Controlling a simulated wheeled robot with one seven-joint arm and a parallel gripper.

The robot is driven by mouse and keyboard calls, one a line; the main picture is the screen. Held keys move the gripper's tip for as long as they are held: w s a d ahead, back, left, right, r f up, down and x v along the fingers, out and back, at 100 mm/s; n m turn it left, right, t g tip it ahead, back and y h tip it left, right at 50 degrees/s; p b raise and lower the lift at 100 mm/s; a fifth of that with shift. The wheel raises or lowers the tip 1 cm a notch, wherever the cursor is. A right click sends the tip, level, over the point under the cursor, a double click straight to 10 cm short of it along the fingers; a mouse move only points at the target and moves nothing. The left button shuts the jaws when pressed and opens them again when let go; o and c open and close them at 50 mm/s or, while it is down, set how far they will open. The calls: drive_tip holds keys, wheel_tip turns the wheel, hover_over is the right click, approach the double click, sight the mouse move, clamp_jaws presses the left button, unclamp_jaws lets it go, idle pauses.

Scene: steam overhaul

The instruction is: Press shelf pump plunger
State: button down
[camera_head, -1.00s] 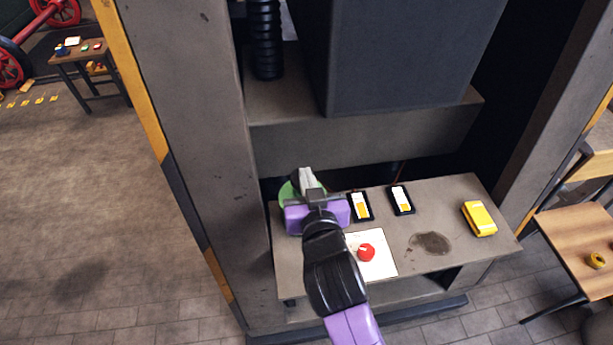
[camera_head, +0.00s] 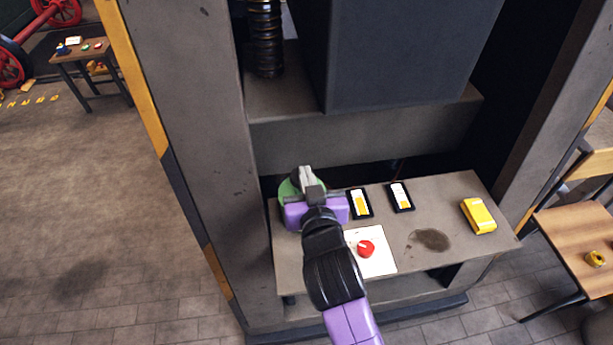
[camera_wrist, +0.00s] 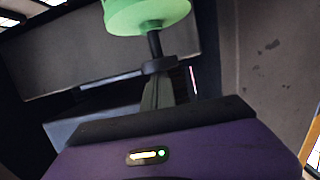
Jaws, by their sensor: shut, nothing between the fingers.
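The plunger appears as a green round cap (camera_wrist: 146,12) on a dark stem (camera_wrist: 154,44) at the top of the wrist view. In the head view the green cap (camera_head: 287,190) is at the left end of the shelf (camera_head: 398,236), partly hidden by my gripper (camera_head: 306,174). My gripper has a purple body and grey fingers, and is shut and empty. In the wrist view the fingers (camera_wrist: 164,88) point toward the stem, below the cap in the picture. I cannot tell whether they touch it. The pump's body is hidden.
A red knob (camera_head: 366,249) on a white plate, two gauge cards (camera_head: 360,204) (camera_head: 401,197) and a yellow box (camera_head: 478,216) are on the shelf. A grey pillar (camera_head: 200,150) stands close at left, and a large dark block (camera_head: 400,50) is above. Open floor lies left.

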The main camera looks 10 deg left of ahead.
drive_tip(key=r+b+v, duration=0.1)
drive_tip(key=b+v, duration=0.1)
drive_tip(key=v, duration=0.8)
drive_tip(key=shift+r, duration=0.4)
drive_tip(key=shift+w, duration=0.1)
idle(0.9)
drive_tip(key=s+r+n+t+y, duration=0.2)
drive_tip(key=s+r+n+y, duration=0.1)
drive_tip(key=s+r, duration=0.1)
drive_tip(key=s+d+f+m+h, duration=0.3)
drive_tip(key=s+d+f, duration=0.1)
drive_tip(key=s+d, duration=0.7)
drive_tip(key=s+d+f+m+g+h, duration=0.1)
drive_tip(key=s+d+f+m+h, duration=0.2)
drive_tip(key=s+d, duration=0.8)
drive_tip(key=s+f+h, duration=0.1)
drive_tip(key=s, duration=0.3)
drive_tip(key=shift+s+d+f+g, duration=0.25)
drive_tip(key=shift+s+f+g, duration=0.05)
drive_tip(key=shift+f, duration=0.1)
